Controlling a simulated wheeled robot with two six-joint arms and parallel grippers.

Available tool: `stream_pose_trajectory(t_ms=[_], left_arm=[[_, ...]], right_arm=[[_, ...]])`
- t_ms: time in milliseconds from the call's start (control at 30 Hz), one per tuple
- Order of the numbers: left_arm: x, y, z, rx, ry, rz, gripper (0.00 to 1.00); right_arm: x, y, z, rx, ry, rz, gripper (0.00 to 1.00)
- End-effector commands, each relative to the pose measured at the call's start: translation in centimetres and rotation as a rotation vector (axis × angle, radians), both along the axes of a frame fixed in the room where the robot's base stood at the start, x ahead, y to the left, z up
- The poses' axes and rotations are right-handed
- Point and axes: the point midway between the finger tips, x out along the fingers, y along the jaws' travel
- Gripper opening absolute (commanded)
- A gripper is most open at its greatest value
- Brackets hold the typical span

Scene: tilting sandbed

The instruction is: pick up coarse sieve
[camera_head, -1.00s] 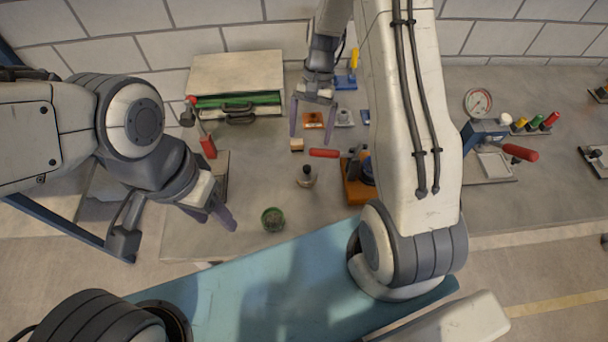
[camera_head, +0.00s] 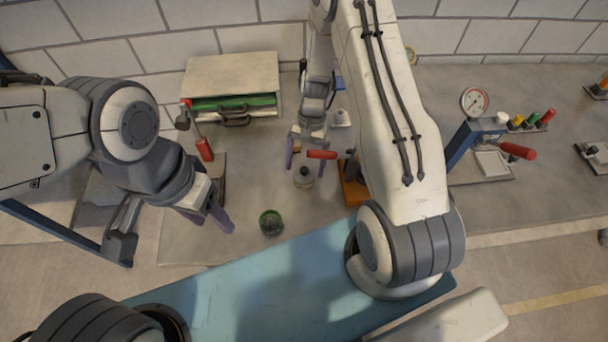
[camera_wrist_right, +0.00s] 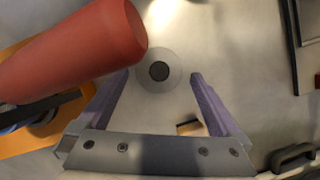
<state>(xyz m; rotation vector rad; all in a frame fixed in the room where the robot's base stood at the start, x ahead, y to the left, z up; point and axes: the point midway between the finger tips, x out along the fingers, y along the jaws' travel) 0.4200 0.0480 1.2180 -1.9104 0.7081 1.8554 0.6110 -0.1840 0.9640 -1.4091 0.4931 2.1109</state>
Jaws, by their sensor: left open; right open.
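No object in view is clearly recognisable as the coarse sieve. A small green-rimmed round cup (camera_head: 271,223) with a dark inside sits near the table's front edge. A small pale round piece with a dark knob (camera_head: 304,179) stands behind it. In the right wrist view that piece (camera_wrist_right: 146,82) shows as a pale disc with a dark centre, between and beyond the fingertips. My right gripper (camera_head: 306,157) is open and empty, pointing down just behind the knobbed piece; its two purple fingers also show in the wrist view (camera_wrist_right: 159,77). My left gripper (camera_head: 214,217) is open and empty, left of the green cup.
A red handle (camera_head: 321,155) on an orange-based device (camera_head: 354,192) is close beside my right gripper, large in the wrist view (camera_wrist_right: 75,50). A small tan block (camera_wrist_right: 190,128) lies between the fingers. A box with green contents (camera_head: 232,78) stands behind. A gauge (camera_head: 474,101) stands right.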

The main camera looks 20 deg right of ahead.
Motion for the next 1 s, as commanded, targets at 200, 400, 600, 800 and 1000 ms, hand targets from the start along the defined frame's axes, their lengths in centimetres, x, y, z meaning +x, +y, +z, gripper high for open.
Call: stream_pose_trajectory(t_ms=[200,400,600,800,1000], left_arm=[[0.0,0.0,1.3,0.000,0.000,-0.002,0.50],[0.0,0.0,1.3,0.000,0.000,-0.002,0.50],[0.0,0.0,1.3,0.000,0.000,-0.002,0.50],[0.0,0.0,1.3,0.000,0.000,-0.002,0.50],[0.0,0.0,1.2,0.000,0.000,-0.002,0.50]], right_arm=[[-1.0,0.6,-2.1,0.000,0.001,0.000,1.00],[-1.0,0.6,-2.5,-0.001,-0.001,0.000,1.00],[-1.0,0.6,-2.5,-0.001,-0.001,0.000,0.50],[-0.9,0.6,-2.4,-0.001,-0.001,0.000,0.00],[-0.9,0.6,-2.4,-0.001,-0.001,0.000,0.00]])
